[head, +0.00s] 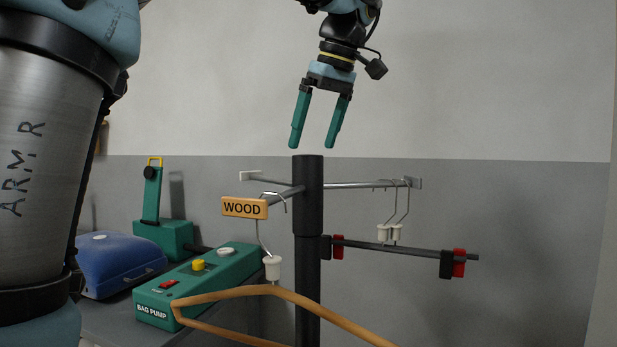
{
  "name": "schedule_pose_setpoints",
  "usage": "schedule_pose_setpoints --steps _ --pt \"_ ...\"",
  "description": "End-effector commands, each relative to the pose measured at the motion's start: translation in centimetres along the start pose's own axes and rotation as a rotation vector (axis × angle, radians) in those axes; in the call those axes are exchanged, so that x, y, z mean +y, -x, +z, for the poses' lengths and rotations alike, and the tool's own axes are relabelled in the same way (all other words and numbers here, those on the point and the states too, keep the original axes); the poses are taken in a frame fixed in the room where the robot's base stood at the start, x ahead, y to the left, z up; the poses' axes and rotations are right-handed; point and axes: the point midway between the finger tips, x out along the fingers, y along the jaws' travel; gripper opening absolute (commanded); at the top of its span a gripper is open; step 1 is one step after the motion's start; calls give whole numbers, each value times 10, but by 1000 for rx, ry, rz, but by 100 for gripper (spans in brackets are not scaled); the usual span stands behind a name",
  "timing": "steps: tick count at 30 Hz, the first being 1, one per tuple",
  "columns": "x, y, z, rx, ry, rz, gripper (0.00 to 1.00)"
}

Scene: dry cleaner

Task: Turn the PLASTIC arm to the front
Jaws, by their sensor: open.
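A dark post (307,205) stands in the middle of the head view and carries several metal arms at its upper collar. The front-left arm bears an orange sign reading WOOD (244,208), and a wooden hanger (275,290) hangs from it. Another arm (360,185) points right, with its end plate (417,183) edge-on and no word legible. A third arm (262,180) points left toward the back, its pale end plate also showing no legible word. I cannot tell which is PLASTIC. My gripper (312,147) points down above the post, open and empty.
White-necked wire hangers (389,233) hang from the right arm. A lower dark bar (400,247) with red and black clamps runs right. A green bag pump (200,285), a green device (160,235) and a blue case (120,262) stand at left. Wall space at right is clear.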

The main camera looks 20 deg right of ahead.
Motion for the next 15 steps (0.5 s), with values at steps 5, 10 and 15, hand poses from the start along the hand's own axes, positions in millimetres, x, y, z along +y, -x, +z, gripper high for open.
schedule_pose_setpoints --steps 5,10,15 --pt "-1 -36 0 -1 0 -4 100" --pt "-1 -64 0 -2 -1 -4 100" --pt "0 -81 0 -1 -1 -1 100"
